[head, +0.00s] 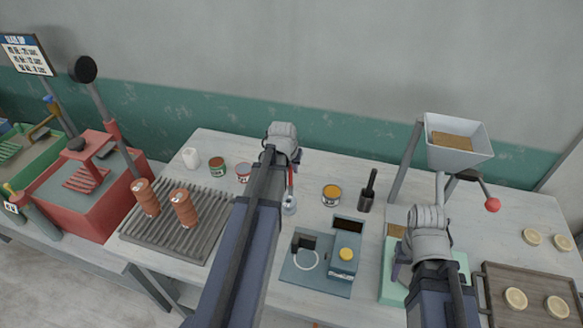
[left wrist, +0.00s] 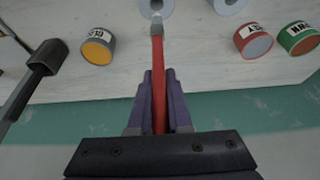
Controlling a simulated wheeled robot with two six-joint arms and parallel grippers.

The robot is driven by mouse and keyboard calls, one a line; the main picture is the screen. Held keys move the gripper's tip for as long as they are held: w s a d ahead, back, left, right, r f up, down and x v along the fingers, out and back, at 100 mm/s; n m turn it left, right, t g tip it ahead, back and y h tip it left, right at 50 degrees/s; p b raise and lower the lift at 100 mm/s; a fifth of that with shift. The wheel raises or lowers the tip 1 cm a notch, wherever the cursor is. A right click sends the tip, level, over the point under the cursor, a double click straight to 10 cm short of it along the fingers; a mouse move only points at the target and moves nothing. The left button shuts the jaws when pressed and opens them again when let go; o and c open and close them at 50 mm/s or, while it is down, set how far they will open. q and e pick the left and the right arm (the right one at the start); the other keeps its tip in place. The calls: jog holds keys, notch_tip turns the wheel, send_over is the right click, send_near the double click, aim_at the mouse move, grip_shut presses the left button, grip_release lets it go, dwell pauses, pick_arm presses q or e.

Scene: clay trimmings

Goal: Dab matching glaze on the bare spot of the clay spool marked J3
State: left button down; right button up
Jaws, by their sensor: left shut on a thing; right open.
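My left gripper (left wrist: 158,78) is shut on a red-handled brush (left wrist: 158,65). In the head view the brush (head: 291,179) hangs down with its lower end at a small grey jar (head: 289,208); whether it is inside cannot be told. Two orange-brown clay spools, one at the left (head: 146,198) and one nearer (head: 184,209), stand upright on a slatted rack; their marks are unreadable. Glaze cans stand behind: green (head: 217,168), red with grey top (head: 243,172), and one with a yellow-orange top (head: 331,195). My right gripper (head: 402,262) is open, partly hidden by its wrist.
The grey slatted rack (head: 165,246) fills the table's left. A blue-grey device (head: 343,268) with a yellow button stands in front. A dark-handled tool (head: 368,190), a hopper (head: 459,145) and a brown tray (head: 497,284) are to the right. A white cup (head: 190,158) stands at the back.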

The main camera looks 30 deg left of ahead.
jog(key=shift+f+b, duration=0.4)
dwell(2.0)
dwell(0.4)
notch_tip(320, 180, up, 6)
jog(key=p, duration=0.6)
dwell(0.6)
